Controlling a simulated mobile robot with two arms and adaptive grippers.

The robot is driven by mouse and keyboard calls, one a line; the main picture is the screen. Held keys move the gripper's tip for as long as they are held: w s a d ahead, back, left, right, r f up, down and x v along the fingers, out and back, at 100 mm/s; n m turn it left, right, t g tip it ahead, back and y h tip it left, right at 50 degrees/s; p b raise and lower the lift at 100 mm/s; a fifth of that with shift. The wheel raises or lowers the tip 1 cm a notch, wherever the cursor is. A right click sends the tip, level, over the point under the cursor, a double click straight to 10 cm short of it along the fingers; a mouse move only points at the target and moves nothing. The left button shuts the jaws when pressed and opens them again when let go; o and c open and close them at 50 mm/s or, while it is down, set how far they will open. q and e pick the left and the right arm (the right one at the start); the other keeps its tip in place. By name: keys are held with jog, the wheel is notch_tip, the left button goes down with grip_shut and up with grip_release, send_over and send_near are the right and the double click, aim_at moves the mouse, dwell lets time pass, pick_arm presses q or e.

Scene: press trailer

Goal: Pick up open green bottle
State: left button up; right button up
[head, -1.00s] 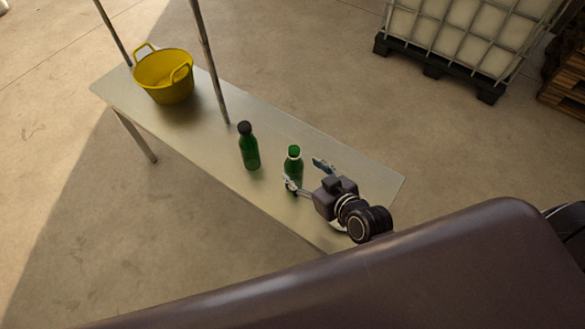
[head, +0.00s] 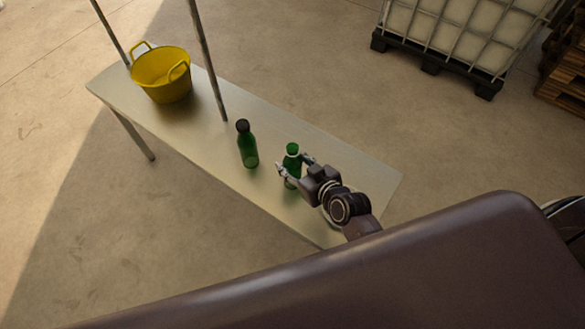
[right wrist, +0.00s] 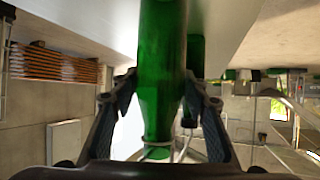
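The open green bottle (head: 292,151) stands upright on the bench, with no dark cap and a pale ring at its neck. My right gripper (head: 294,164) has one finger on each side of it. In the right wrist view the bottle (right wrist: 162,70) fills the space between the fingers (right wrist: 161,78), and both fingertips appear to touch its sides. A second green bottle (head: 247,146) with a dark cap stands to the left, clear of the gripper. My left gripper is not in view.
The pale bench (head: 330,160) has thin metal posts (head: 208,60) at its back. A yellow bucket (head: 160,82) stands at its far left end. A caged white tank (head: 450,35) on a black pallet stands on the floor behind.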

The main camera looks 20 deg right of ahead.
jog(key=c, duration=0.7)
jog(key=shift+c, duration=0.6)
jog(key=shift+r, duration=0.15)
